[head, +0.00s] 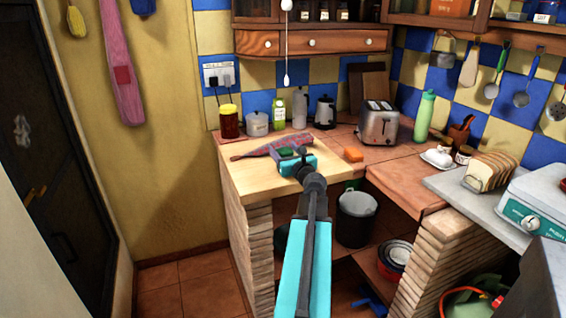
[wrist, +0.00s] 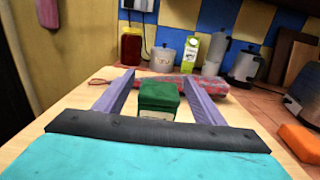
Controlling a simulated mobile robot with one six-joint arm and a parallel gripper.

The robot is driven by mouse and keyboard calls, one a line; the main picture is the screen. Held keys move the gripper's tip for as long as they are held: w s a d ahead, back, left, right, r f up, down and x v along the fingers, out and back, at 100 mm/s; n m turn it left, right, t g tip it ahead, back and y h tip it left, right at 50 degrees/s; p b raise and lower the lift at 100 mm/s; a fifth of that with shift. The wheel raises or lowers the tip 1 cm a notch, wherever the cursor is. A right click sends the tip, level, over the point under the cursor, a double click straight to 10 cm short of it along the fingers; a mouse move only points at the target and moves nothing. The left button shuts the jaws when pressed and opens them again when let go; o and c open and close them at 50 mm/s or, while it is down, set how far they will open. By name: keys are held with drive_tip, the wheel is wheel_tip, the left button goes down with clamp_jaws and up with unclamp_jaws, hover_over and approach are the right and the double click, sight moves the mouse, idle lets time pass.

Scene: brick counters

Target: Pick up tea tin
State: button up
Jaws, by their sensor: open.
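The tea tin is a small, dark green, boxy tin with a pale label low on its front. It stands on the wooden counter top, in the middle of the wrist view (wrist: 158,97), and shows small in the head view (head: 286,152), partly hidden by my gripper. My gripper (wrist: 157,76) is open, with one purple finger on each side of the tin and visible gaps between. The gripper's dark front edge hides the tin's base.
A reddish patterned cloth item (wrist: 205,86) lies behind the tin. An orange block (head: 354,155) lies to the right. The counter's left front is bare.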

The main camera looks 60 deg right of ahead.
drive_tip(key=shift+x, duration=1.65)
drive_tip(key=shift+c, duration=0.2)
drive_tip(key=c, duration=1.1)
drive_tip(key=shift+c, duration=0.2)
drive_tip(key=s+a+r+b, duration=0.1)
drive_tip(key=s+a+r, duration=0.3)
drive_tip(key=s, duration=0.5)
drive_tip(key=shift+a, duration=1.1)
drive_tip(key=shift+b, duration=0.55)
drive_tip(key=b, duration=0.3)
drive_tip(key=shift+s+a+r, duration=0.1)
drive_tip(key=shift+s, duration=0.05)
